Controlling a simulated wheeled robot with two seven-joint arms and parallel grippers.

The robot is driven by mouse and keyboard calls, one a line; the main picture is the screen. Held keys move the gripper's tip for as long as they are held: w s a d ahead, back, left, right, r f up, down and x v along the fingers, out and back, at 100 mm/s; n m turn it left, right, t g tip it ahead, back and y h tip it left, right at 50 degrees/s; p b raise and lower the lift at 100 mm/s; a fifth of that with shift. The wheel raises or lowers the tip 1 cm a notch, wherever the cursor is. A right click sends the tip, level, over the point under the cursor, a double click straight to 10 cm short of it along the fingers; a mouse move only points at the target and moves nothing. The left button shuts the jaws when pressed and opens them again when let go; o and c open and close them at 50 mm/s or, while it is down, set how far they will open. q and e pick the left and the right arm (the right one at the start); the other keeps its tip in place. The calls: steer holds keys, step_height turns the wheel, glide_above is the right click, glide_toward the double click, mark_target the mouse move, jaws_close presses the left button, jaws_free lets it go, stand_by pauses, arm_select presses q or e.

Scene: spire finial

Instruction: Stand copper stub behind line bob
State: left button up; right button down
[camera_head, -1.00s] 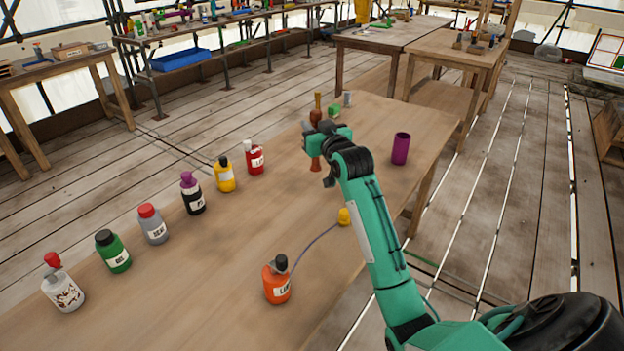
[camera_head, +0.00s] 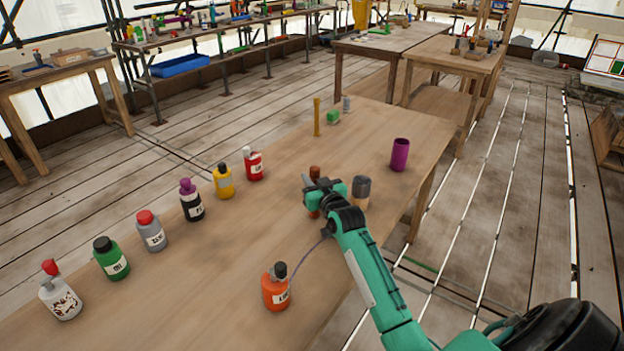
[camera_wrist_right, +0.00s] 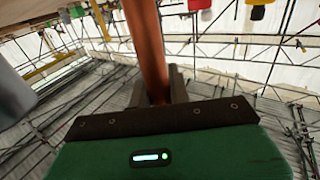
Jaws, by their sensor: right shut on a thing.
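The copper stub (camera_head: 314,173) is a reddish-brown upright rod. My right gripper (camera_head: 316,190) is shut around it, with parts showing above and below the jaws. In the right wrist view the stub (camera_wrist_right: 147,45) rises between the fingers. I cannot tell whether its lower end touches the table. An orange bottle (camera_head: 275,289) with a dark cap stands nearer in the head view. A thin blue-grey line (camera_head: 309,250) runs from it toward my right wrist. The far end of the line, where the yellow bob would show, is hidden by my arm. My left gripper is not in view.
A grey-and-tan cylinder (camera_head: 361,192) stands just right of my gripper. A purple cylinder (camera_head: 400,154), yellow rod (camera_head: 317,118), green block (camera_head: 333,117) and small grey cylinder (camera_head: 347,103) stand farther back. Several bottles, including a yellow one (camera_head: 223,182), line the left. The wooden table (camera_head: 270,205) is clear between.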

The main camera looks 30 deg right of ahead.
steer(key=c, duration=1.7)
jaws_free()
steer(key=shift+f, duration=0.1)
steer(key=o, duration=0.4)
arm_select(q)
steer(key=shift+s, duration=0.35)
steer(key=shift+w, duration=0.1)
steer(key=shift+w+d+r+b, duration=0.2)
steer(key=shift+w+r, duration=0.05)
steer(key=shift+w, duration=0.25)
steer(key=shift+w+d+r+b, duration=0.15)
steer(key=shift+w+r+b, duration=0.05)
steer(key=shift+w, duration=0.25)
arm_select(e)
steer(key=s+a, duration=0.1)
steer(key=s, duration=1.1)
steer(key=shift+a, duration=0.25)
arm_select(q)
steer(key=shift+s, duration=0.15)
